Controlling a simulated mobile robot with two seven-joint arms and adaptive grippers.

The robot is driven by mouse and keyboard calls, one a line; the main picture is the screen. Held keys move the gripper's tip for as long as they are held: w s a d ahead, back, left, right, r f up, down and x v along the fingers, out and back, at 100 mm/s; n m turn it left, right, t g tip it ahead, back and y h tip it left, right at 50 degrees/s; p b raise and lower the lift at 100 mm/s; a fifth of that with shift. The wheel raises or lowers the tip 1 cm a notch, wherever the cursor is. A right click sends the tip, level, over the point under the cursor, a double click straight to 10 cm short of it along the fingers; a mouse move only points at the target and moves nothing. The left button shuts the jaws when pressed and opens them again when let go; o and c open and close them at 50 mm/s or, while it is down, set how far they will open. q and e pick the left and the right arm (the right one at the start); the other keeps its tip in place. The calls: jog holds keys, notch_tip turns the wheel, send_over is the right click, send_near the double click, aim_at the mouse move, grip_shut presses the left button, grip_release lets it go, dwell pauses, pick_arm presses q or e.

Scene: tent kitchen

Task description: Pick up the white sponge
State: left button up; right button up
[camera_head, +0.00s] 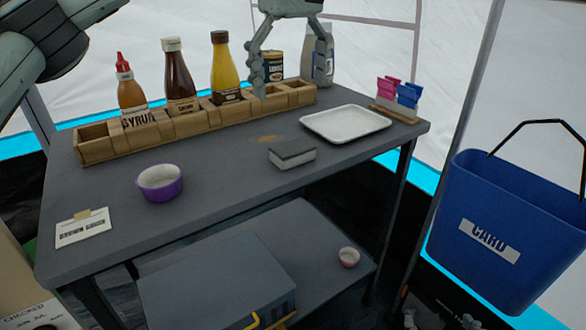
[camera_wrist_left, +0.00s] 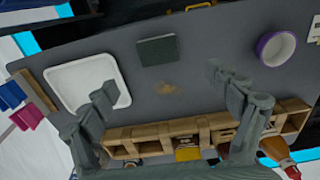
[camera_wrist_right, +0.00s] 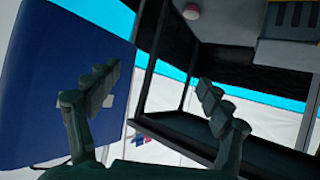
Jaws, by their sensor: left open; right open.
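The sponge (camera_head: 292,155) lies flat on the grey table, white below with a dark grey top. In the left wrist view only the dark top of the sponge (camera_wrist_left: 157,50) shows clearly. My left gripper (camera_head: 292,82) is open and empty above the far side of the table, over the right end of the wooden condiment box. In its own wrist view the left gripper (camera_wrist_left: 160,80) has its fingers spread, with the sponge beyond them. My right gripper (camera_wrist_right: 157,77) is open and empty, low beside the table and the blue bin; its fingertips (camera_head: 440,318) show at the head view's bottom edge.
A white tray (camera_head: 345,126) is right of the sponge, a purple bowl (camera_head: 160,186) left. The wooden box (camera_head: 97,146) with bottles stands behind. A blue bin (camera_head: 510,205) is at the right. The table (camera_head: 225,180) is clear around the sponge.

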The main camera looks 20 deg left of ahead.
pick_arm(q)
jog(key=b, duration=0.3)
send_over(292, 146)
notch_tip(292, 146, down, 5)
jog(key=shift+s+r, duration=0.15)
notch_tip(292, 146, down, 6)
jog(key=shift+f, duration=0.2)
jog(key=shift+f+b, duration=0.3)
jog(key=shift+f, duration=0.15)
jog(key=c, duration=0.9)
pick_arm(e)
jog(key=s+a+r+t+y, duration=0.1)
jog(key=a+r+t+y, duration=0.1)
jog(key=r, duration=0.8)
jog(key=a+r+t+y, duration=0.3)
jog(key=a+r+t, duration=0.2)
jog(key=r, duration=0.5)
jog(key=shift+s+t, duration=0.4)
jog(key=shift+t, duration=0.3)
pick_arm(q)
jog(key=shift+r, duration=0.1)
